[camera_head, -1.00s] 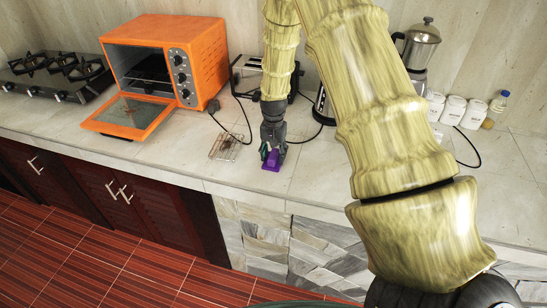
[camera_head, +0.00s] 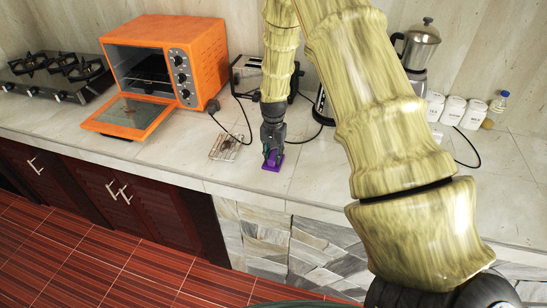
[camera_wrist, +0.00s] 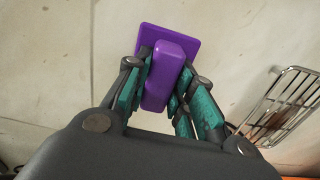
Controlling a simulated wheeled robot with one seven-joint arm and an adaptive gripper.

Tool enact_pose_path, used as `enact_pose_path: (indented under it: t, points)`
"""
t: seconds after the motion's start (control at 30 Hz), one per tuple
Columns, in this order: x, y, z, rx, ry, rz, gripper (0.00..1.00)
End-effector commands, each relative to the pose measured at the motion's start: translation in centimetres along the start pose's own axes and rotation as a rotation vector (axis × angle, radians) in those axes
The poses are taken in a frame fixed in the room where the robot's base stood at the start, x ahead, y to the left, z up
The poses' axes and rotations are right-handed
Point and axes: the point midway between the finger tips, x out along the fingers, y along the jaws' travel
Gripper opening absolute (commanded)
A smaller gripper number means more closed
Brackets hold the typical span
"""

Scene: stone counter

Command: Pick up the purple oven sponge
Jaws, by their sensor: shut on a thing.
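The purple sponge (camera_head: 272,166) is at the front part of the stone counter, below my gripper (camera_head: 272,155). In the wrist view the purple sponge (camera_wrist: 165,75) shows a wide flat base and a narrower raised block on top. My gripper (camera_wrist: 163,88) has its green-padded fingers on both sides of the raised block, shut on it. The base sticks out beyond the fingertips. I cannot tell whether the base touches the counter.
A wire rack (camera_head: 225,147) lies just left of the sponge. An orange oven (camera_head: 170,62) with its door down stands farther left, beside a gas hob (camera_head: 55,75). A toaster (camera_head: 248,75) is behind my arm. White canisters (camera_head: 452,109) and a metal pot (camera_head: 420,45) stand right.

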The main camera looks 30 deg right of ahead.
Motion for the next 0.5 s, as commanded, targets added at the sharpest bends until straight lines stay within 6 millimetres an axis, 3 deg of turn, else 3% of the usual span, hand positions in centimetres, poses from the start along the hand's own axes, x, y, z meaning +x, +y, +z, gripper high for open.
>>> enact_pose_path:
  t: [0.4,0.5]
  points:
    - [-3.1,-0.1,0.0,0.0,0.002,-0.001,0.01]
    - [-3.3,1.2,1.2,0.0,-0.002,0.001,0.01]
